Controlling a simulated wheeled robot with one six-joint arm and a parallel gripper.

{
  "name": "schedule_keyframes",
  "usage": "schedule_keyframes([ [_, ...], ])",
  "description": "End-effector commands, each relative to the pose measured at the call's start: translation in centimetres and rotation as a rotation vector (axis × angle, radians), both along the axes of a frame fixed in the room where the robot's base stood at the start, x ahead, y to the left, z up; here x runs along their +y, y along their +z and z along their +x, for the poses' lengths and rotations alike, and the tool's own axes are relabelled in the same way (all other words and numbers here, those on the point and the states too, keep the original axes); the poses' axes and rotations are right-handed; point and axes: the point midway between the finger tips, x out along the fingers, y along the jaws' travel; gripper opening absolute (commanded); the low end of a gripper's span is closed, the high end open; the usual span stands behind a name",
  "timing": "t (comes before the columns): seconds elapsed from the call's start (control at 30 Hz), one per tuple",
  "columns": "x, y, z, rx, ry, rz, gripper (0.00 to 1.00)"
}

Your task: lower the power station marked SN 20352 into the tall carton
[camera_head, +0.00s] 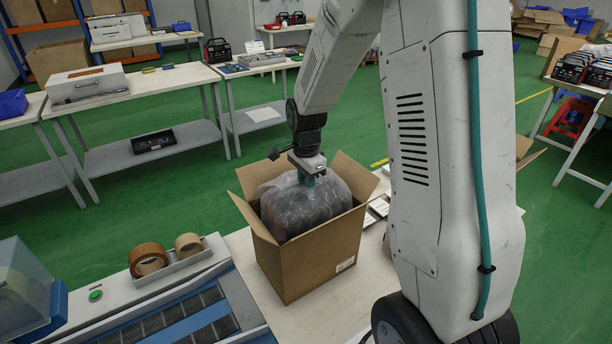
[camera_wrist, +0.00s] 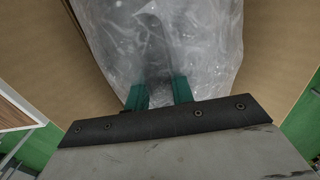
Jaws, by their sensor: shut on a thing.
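The power station (camera_head: 300,205) is wrapped in clear, wrinkled plastic and sits mostly inside the tall carton (camera_head: 310,262), its top bulging at the rim. The carton is brown, open, with its flaps spread outward. My gripper (camera_head: 308,181) is above the carton, shut on the top of the wrapped power station. In the wrist view the green fingers (camera_wrist: 159,92) pinch the plastic-covered top (camera_wrist: 165,45), with carton walls on both sides. I cannot read the SN mark through the wrap. The lower part of the power station is hidden by the carton.
The carton stands on a pale table (camera_head: 335,305). A conveyor (camera_head: 190,315) and a tray of tape rolls (camera_head: 168,262) lie to its left. White benches (camera_head: 150,82) stand behind, with green floor between. My arm covers the right side.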

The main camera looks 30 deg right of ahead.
Motion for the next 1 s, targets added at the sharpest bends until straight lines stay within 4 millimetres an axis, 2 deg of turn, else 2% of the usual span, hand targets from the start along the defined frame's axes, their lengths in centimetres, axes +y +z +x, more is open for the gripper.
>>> schedule_keyframes([
  [1.0,0.0,-10.2,0.1,-0.002,0.0,0.0,0.0],
])
